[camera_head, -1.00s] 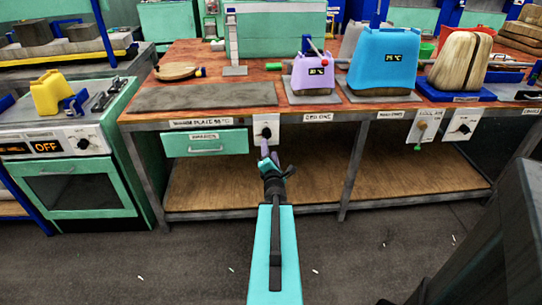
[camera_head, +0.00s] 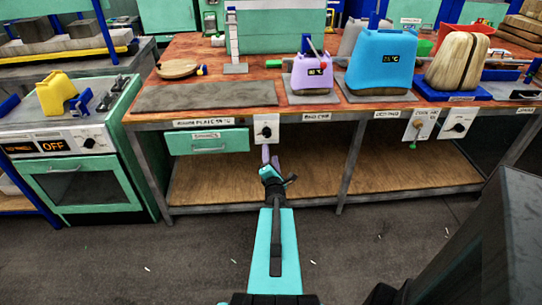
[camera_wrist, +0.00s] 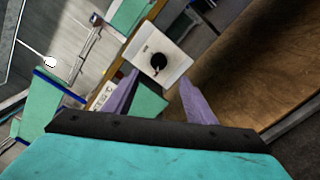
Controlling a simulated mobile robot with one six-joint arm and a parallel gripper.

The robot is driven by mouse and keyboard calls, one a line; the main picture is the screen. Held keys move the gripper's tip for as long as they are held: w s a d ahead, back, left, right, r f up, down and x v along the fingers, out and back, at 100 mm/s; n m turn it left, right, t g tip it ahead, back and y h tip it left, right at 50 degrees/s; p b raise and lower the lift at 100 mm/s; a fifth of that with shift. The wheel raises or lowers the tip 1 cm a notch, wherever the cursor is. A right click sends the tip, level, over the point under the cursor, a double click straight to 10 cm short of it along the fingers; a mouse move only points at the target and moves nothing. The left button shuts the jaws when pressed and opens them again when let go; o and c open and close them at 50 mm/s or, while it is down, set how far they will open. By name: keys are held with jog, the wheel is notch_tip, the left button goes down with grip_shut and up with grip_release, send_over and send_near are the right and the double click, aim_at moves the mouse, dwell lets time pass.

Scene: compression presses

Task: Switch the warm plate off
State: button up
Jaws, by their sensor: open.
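The warm plate (camera_head: 205,95) is a flat grey slab on the left of the wooden workbench, with a white label (camera_head: 204,122) on the bench edge below it. A white switch panel with a black knob (camera_head: 266,132) is fixed to the bench front, right of the green drawer. The knob also shows in the wrist view (camera_wrist: 158,62), ahead of the fingers and near the middle. My gripper (camera_head: 268,155) is just below the panel in the head view. Its two purple fingers (camera_wrist: 154,98) are spread, empty and apart from the knob.
A purple container (camera_head: 312,75) and a blue one (camera_head: 381,62) stand on the bench, right of the plate. Two more panels (camera_head: 457,126) are at the right. An oven (camera_head: 85,165) reading OFF stands left. The lower shelf (camera_head: 225,185) is bare.

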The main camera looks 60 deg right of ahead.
jog(key=shift+p+v, duration=0.85)
jog(key=shift+p, duration=0.05)
